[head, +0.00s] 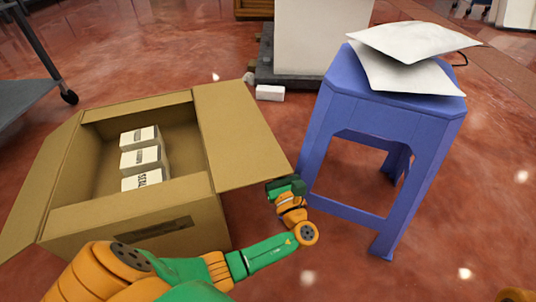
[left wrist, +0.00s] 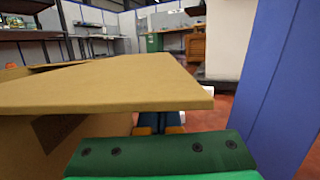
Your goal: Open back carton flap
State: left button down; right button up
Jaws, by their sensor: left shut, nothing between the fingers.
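An open brown carton (head: 175,235) stands on the floor at the left in the head view. Its right flap (head: 240,135) is spread outward, and its left flap (head: 40,190) leans outward too. I cannot tell which flap is the back one. Several white boxes (head: 140,138) sit inside in a row. My left gripper (head: 286,187) is shut and empty, just beyond the right flap's near outer corner. In the left wrist view the flap (left wrist: 110,82) spans the foreground, with the gripper's fingertips (left wrist: 160,122) just below its edge. My right gripper is out of view.
A blue stool (head: 385,115) with white bags (head: 405,60) on it stands close to the right of my left gripper. A small white block (head: 270,93) lies on the floor behind. A wheeled rack (head: 30,70) stands at the far left.

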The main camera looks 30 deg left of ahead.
pick_arm(q)
jog(key=shift+r+n+g+p, duration=0.3)
jog(key=shift+r+n+p, duration=0.15)
jog(key=shift+r+n, duration=0.45)
jog(key=shift+r, duration=0.1)
